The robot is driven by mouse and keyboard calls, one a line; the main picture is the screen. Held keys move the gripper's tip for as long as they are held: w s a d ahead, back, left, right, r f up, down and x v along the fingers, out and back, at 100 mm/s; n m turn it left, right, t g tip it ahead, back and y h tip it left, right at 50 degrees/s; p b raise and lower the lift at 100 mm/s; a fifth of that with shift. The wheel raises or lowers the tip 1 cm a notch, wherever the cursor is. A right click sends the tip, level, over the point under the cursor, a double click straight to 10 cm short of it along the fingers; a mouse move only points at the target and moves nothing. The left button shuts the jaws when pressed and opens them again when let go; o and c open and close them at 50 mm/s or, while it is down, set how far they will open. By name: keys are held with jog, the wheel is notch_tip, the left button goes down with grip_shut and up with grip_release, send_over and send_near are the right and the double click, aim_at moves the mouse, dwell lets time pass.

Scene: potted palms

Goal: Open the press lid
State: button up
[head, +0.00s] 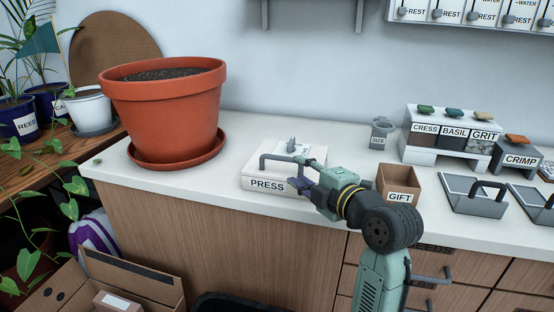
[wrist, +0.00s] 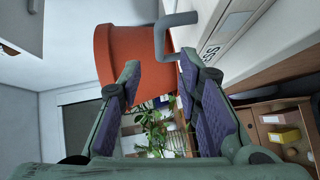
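The press (head: 268,184) is a low white box labelled PRESS near the counter's front edge. Its lid (head: 312,154) lies flat and looks shut. A grey bent handle (head: 272,156) shows at its front left. My gripper (head: 299,172) is at the front of the press, just right of the handle. In the wrist view my gripper (wrist: 158,75) is open, with a wide gap between its purple pads. The grey handle (wrist: 176,20) shows there beyond the fingertips, close to the right finger. I cannot tell whether they touch. The press (wrist: 230,30) shows at the upper right.
A large terracotta pot (head: 165,110) stands left of the press. A brown GIFT box (head: 399,182) stands close right of my gripper. A grey SIZE container (head: 382,135) is behind it. Grey trays (head: 474,200) are further right. The counter between pot and press is clear.

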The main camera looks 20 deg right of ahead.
aim_at(281, 159)
jog(key=p+x, duration=0.2)
jog(key=x, duration=0.8)
jog(key=shift+a+r, duration=0.1)
jog(key=shift+c, duration=0.3)
grip_shut()
